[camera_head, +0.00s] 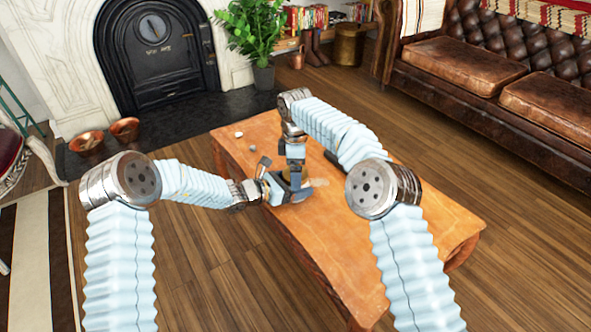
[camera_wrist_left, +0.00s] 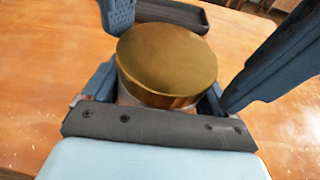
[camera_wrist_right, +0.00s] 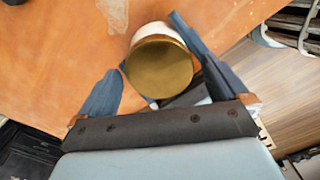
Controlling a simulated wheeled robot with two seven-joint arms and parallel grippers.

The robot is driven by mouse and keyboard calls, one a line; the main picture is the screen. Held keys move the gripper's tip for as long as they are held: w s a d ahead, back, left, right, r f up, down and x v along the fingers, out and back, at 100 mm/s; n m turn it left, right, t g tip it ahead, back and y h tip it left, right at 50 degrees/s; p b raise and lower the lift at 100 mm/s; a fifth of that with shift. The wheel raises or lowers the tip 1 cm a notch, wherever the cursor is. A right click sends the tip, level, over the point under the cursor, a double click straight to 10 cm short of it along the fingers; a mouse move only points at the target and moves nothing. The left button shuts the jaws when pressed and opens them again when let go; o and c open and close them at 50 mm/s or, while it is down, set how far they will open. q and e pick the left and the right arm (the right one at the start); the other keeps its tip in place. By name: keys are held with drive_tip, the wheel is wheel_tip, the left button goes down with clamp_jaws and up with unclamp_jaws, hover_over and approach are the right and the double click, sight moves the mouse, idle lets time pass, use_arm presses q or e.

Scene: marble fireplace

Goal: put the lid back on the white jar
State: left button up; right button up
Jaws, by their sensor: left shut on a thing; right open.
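The white jar (camera_wrist_right: 148,29) stands on the orange-brown wooden table, its body mostly hidden. The gold lid (camera_wrist_left: 167,62) sits over the jar's top and looks level; whether it is fully seated I cannot tell. It also shows in the right wrist view (camera_wrist_right: 160,67). My left gripper (camera_head: 287,188) is shut on the jar's body below the lid. My right gripper (camera_wrist_right: 147,50) comes from above, its fingers open on either side of the lid with visible gaps. In the head view the grippers largely hide the jar.
The wooden table (camera_head: 400,213) is mostly clear towards the front right. A dark tray-like thing (camera_wrist_left: 180,14) lies beyond the jar. Small pale objects (camera_head: 238,134) lie near the table's far left corner. A brown leather sofa (camera_head: 470,70) stands apart at the right.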

drive_tip(key=shift+r, duration=2)
drive_tip(key=shift+c, duration=0.2)
drive_tip(key=shift+r, duration=0.15)
drive_tip(key=shift+c, duration=0.4)
wheel_tip(320, 180, up, 3)
drive_tip(key=shift+w+a+n, duration=0.1)
drive_tip(key=shift+a+n, duration=0.05)
drive_tip(key=shift+n, duration=0.75)
drive_tip(key=shift+r, duration=0.2)
drive_tip(key=shift+f, duration=4)
